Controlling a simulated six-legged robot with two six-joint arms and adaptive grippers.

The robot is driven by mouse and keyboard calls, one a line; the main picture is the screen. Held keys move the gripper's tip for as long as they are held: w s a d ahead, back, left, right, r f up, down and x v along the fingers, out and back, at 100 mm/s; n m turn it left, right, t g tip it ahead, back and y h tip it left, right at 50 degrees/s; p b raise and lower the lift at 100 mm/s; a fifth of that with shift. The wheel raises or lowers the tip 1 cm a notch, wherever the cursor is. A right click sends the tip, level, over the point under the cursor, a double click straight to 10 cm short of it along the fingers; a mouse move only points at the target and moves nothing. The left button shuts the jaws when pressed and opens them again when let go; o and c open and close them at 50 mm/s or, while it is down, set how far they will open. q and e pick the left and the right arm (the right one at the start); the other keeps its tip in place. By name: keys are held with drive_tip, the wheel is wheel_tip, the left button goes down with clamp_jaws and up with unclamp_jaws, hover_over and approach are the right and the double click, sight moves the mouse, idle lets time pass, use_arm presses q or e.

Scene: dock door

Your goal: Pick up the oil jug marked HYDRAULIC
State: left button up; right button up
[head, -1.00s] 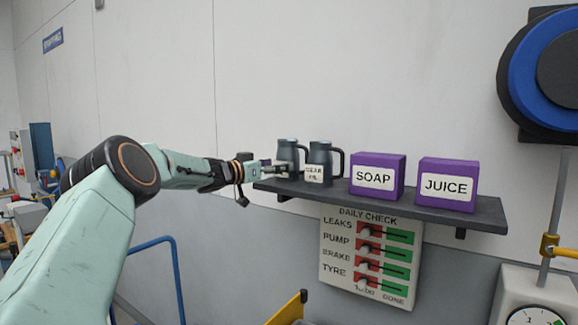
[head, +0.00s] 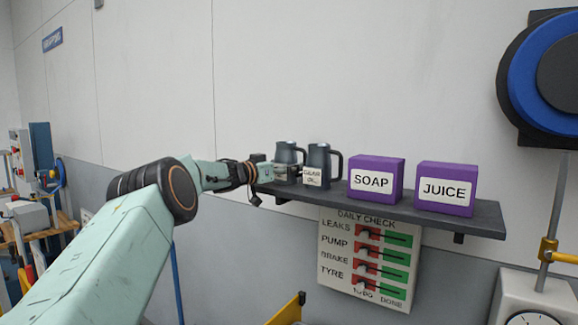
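Two dark grey jugs stand upright side by side at the left end of a wall shelf (head: 420,206). The left jug (head: 288,150) has a pale label, partly covered by my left gripper, and I cannot read it. The right jug (head: 319,160) has a white label that seems to read GEAR OIL, and its handle is on the right. My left gripper (head: 292,171) is at the left jug, with a finger across its front. I cannot tell whether it grips the jug. My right gripper is out of view.
Purple boxes marked SOAP (head: 375,180) and JUICE (head: 446,188) stand further right on the shelf. A DAILY CHECK board (head: 367,260) with sliders hangs below. A blue reel (head: 545,75) is on the wall at the upper right. The wall above the jugs is clear.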

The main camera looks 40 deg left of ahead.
use_arm(q)
drive_tip(key=shift+w+f, duration=0.1)
drive_tip(key=shift+f, duration=0.05)
drive_tip(key=c, duration=0.9)
drive_tip(key=shift+c, duration=0.2)
